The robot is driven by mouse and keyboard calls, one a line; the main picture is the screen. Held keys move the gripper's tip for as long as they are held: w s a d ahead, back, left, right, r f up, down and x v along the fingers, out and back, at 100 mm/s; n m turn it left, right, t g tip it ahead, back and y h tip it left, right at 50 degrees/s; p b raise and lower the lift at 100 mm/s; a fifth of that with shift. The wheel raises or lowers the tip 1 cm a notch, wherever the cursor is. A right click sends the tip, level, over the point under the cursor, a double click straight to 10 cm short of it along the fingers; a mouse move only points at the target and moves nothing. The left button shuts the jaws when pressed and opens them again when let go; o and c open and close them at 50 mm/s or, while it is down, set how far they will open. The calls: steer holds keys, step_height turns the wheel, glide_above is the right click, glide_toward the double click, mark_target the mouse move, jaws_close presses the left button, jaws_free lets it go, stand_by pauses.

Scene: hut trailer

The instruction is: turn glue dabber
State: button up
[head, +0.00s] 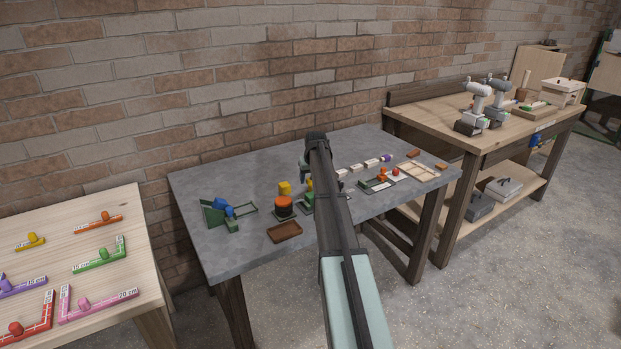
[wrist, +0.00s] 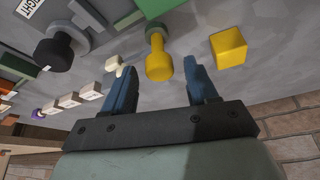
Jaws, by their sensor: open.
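A yellow knob-shaped piece (wrist: 158,45), which may be the glue dabber, shows in the wrist view beside a green block (wrist: 160,6). In the head view only a sliver of yellow (head: 309,184) shows beside my arm. My gripper (wrist: 159,66) is open. Its two blue fingers appear on either side of the yellow piece's near end, with visible gaps. I cannot tell how far above or below the fingertips it lies. In the head view my arm hides the fingers and most of the piece.
A yellow cube (wrist: 229,47) lies close to the right finger in the wrist view. A dark knob (wrist: 54,52) stands to the left. On the grey table (head: 370,145) are an orange-topped round piece (head: 284,205), a brown tray (head: 284,232) and a row of pale blocks (head: 356,168).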

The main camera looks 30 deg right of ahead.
steer(key=shift+c, duration=0.2)
jaws_close()
stand_by(0.4)
